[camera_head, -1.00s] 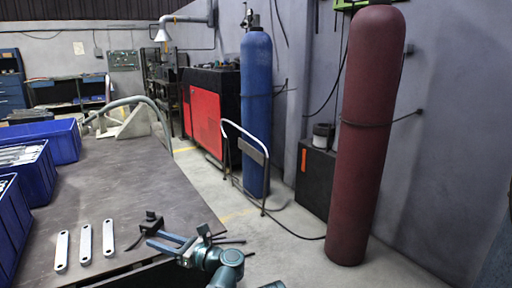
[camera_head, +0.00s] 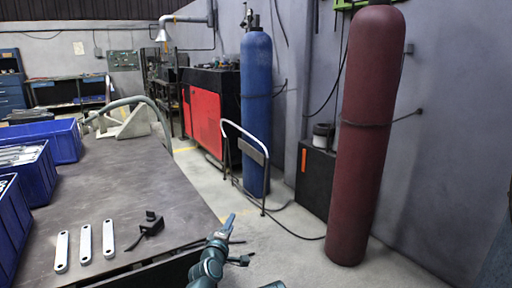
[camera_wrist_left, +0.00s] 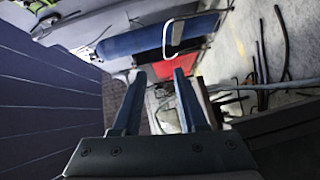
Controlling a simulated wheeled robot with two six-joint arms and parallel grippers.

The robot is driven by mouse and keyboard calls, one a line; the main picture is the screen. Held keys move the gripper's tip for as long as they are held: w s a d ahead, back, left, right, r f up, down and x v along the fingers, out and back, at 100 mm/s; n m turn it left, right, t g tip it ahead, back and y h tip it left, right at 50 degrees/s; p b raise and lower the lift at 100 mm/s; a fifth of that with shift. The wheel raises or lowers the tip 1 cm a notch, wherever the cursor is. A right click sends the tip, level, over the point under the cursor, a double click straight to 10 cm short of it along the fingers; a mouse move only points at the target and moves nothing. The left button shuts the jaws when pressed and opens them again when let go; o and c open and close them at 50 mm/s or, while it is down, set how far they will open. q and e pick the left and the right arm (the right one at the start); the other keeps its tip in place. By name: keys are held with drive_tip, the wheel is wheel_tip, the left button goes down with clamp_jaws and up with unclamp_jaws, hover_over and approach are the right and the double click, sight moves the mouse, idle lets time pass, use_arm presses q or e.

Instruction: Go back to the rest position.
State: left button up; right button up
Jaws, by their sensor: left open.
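My left gripper (camera_head: 229,224) is just off the right edge of the table, pointing up and away in the head view. In the left wrist view my left gripper (camera_wrist_left: 160,78) shows two separated fingers with nothing between them. My right gripper is not in view. Several flat galvanized brackets, such as the middle bracket (camera_head: 85,244), lie side by side near the table's front edge. A small black object (camera_head: 150,221) sits on the table to their right, apart from the gripper.
The dark table (camera_head: 125,172) has a wide clear area. Blue bins (camera_head: 43,186) line its left side. A blue cylinder (camera_head: 256,110), a hand cart (camera_head: 247,152) and a dark red cylinder (camera_head: 364,140) stand beyond on the floor.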

use_arm(q)
drive_tip(key=s+f+m+g, duration=0.9)
drive_tip(key=s+f+m, duration=0.1)
drive_tip(key=f, duration=0.4)
drive_tip(key=s+a+f+m+g+y, duration=0.2)
drive_tip(key=s+a+f+g, duration=0.15)
drive_tip(key=s, duration=0.35)
drive_tip(key=s+a+f+m+g+y, duration=0.1)
drive_tip(key=s+a+f+m+g, duration=0.15)
drive_tip(key=s+a+g, duration=0.35)
drive_tip(key=s+d+m+t+y, duration=0.15)
drive_tip(key=s+d+m, duration=0.35)
drive_tip(key=d, duration=0.7)
wheel_tip(320, 180, up, 33)
drive_tip(key=s+n+p, duration=0.1)
drive_tip(key=p, duration=3.2)
drive_tip(key=shift+n, duration=0.25)
drive_tip(key=shift+a, duration=0.1)
